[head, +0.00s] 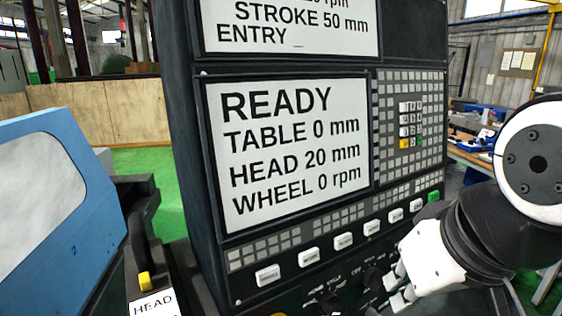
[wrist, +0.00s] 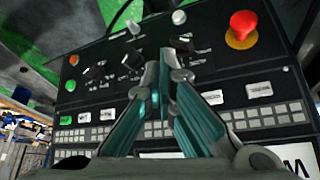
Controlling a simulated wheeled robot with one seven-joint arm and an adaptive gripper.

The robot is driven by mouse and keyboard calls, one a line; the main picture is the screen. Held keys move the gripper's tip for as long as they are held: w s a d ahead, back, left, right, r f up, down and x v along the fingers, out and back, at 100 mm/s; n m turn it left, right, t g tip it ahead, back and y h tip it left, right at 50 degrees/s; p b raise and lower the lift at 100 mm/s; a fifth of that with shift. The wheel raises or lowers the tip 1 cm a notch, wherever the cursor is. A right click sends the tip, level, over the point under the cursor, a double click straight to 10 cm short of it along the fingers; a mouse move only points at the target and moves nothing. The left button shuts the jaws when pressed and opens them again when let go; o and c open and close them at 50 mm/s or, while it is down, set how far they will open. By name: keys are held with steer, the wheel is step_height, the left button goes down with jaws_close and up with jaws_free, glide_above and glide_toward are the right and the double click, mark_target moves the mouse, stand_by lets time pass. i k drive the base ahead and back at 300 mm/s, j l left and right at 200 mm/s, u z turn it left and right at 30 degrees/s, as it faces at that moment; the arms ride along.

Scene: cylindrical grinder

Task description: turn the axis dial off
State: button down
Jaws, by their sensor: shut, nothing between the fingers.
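The row of dark dials sits low on the control panel, with one dark knob (head: 372,278) beside my gripper (head: 396,286) in the head view. Labels around the dials are too small to read, so I cannot tell which is the axis dial. In the wrist view, my gripper (wrist: 166,62) is shut and empty, its fingertips over the dial area. One dark dial (wrist: 133,62) shows left of the fingertips and another dark dial (wrist: 184,41) just beyond them. I cannot tell whether the fingers touch any dial; the fingers hide part of the panel.
The screen (head: 285,150) reads READY, TABLE 0 mm, HEAD 20 mm, WHEEL 0 rpm. A red mushroom button (wrist: 243,22) stands out from the panel. A green button (wrist: 66,120) sits at the panel's edge. A blue machine cover (head: 60,200) stands at the left.

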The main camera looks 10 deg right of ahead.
mark_target(372, 279)
steer(key=k+j+u, duration=0.5)
steer(key=k+j, duration=0.15)
steer(key=j, duration=0.3)
